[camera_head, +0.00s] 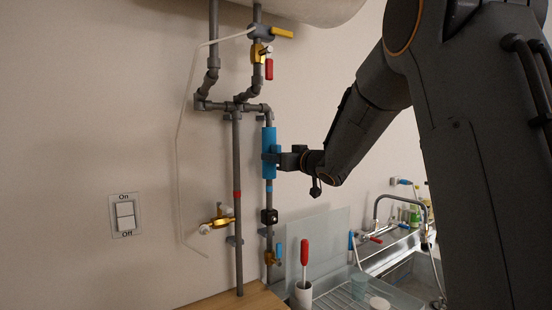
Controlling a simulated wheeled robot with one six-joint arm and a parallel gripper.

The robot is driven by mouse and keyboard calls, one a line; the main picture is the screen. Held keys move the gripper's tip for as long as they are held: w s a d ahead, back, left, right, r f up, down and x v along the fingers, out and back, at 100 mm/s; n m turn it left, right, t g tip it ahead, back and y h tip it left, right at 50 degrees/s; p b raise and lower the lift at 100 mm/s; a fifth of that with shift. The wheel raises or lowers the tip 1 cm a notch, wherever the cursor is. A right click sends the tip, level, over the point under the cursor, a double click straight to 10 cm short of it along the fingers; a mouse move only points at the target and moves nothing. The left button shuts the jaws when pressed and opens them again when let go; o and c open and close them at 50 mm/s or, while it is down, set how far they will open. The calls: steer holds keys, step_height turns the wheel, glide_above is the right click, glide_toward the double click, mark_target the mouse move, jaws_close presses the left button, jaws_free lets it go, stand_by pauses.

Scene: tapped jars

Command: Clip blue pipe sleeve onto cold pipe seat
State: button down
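The blue pipe sleeve (268,140) is upright and lines up with the right-hand grey vertical pipe (269,201), covering its upper stretch in this view. This pipe carries a small blue band below the sleeve, which suggests the cold pipe. I cannot tell whether the sleeve is around the pipe or just in front of it. My gripper (271,158) reaches in from the right, with its dark fingers closed on the lower half of the sleeve. The seat itself cannot be made out behind the sleeve.
A red-banded pipe (237,220) runs close on the left. A black block (269,216) and brass tap (272,258) sit lower on the right-hand pipe. A red-handled tool (304,252) stands in a cup by the sink (405,275). A switch (125,215) is on the wall.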

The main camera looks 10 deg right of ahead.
steer(key=shift+r, duration=0.1)
steer(key=c, duration=1.1)
jaws_free()
steer(key=shift+w, duration=0.1)
steer(key=shift+c, duration=1.3)
steer(key=shift+s+d, duration=0.1)
steer(key=shift+s, duration=0.1)
steer(key=shift+s+d, duration=0.25)
steer(key=shift+s, duration=0.4)
steer(key=shift+p+v, duration=0.7)
steer(key=shift+v, duration=0.65)
steer(key=b+v, duration=0.2)
steer(key=v, duration=0.6)
steer(key=shift+b, duration=0.4)
